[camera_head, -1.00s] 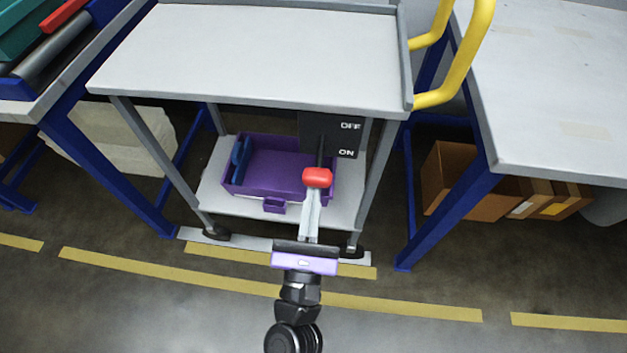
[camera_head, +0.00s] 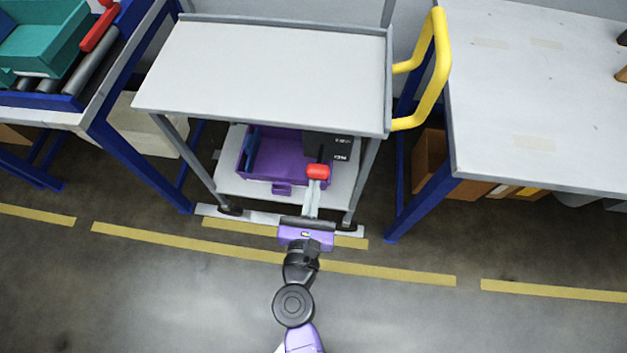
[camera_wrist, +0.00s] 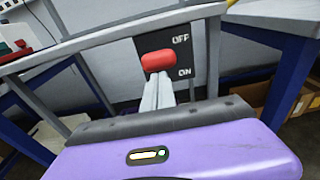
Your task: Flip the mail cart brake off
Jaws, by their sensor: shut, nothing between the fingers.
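The mail cart (camera_head: 262,70) has a grey top and a lower shelf. A black brake panel (camera_head: 338,147) hangs under its right side. In the wrist view the panel (camera_wrist: 171,39) reads OFF above and ON below. The brake lever's red knob (camera_head: 318,171) stands in front of the panel; it also shows in the wrist view (camera_wrist: 158,60), left of the labels and nearer ON in the picture. My gripper (camera_head: 314,184) is shut and empty, its fingertips (camera_wrist: 158,78) just below the knob. I cannot tell whether they touch it.
A purple bin (camera_head: 283,186) sits on the cart's lower shelf. A yellow handle (camera_head: 441,65) rises at the cart's right. Blue-legged tables stand on both sides, the right one (camera_head: 540,110) with a cardboard box (camera_head: 430,160) beneath. The floor in front is open, with yellow tape lines.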

